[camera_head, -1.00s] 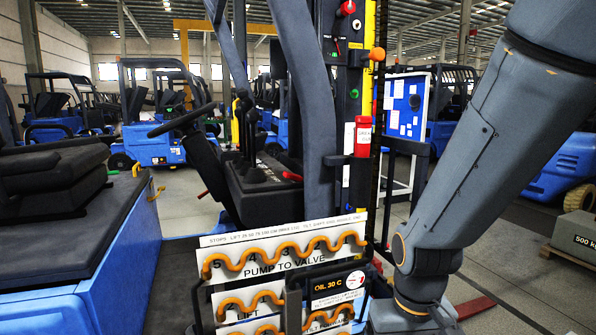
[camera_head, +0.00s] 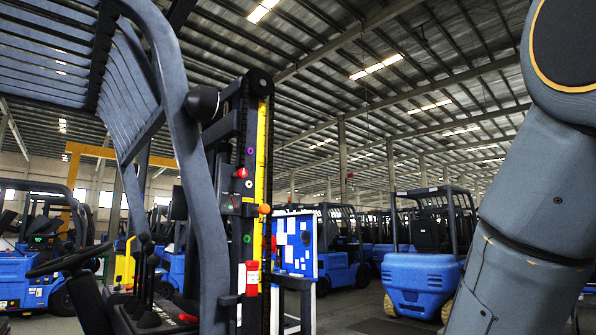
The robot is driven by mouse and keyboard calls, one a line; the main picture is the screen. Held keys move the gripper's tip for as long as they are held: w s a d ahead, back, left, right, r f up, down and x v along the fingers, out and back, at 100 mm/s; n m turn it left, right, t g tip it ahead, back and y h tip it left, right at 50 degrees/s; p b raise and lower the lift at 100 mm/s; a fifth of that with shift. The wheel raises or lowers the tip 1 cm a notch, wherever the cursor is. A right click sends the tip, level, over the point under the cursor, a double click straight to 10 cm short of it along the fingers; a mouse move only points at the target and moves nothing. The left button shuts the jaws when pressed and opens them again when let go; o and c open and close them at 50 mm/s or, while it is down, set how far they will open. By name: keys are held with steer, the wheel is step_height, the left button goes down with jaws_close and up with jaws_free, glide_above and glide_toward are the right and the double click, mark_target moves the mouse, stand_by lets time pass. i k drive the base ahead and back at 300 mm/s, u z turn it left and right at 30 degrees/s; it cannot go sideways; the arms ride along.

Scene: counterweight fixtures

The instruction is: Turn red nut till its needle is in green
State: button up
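A small red round part (camera_head: 241,172) sits on the upper part of the dark mast of the near forklift, left of its yellow strip; it may be the red nut, but it is too small to be sure. No needle or green zone can be made out in this view. My gripper is out of view; only the grey upper links of my arm show at the right.
The forklift's mast (camera_head: 265,130) carries an orange knob (camera_head: 264,209) and a red box (camera_head: 252,272). Its bent grey guard post (camera_head: 190,170) stands to the left. A blue board with papers (camera_head: 295,245) is behind. Open floor lies right of the board.

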mark_target(241, 174)
steer(key=z, duration=0.25)
steer(key=k, duration=0.3)
steer(key=u, duration=0.8)
steer(key=i, duration=1.25)
steer(key=z, duration=0.2)
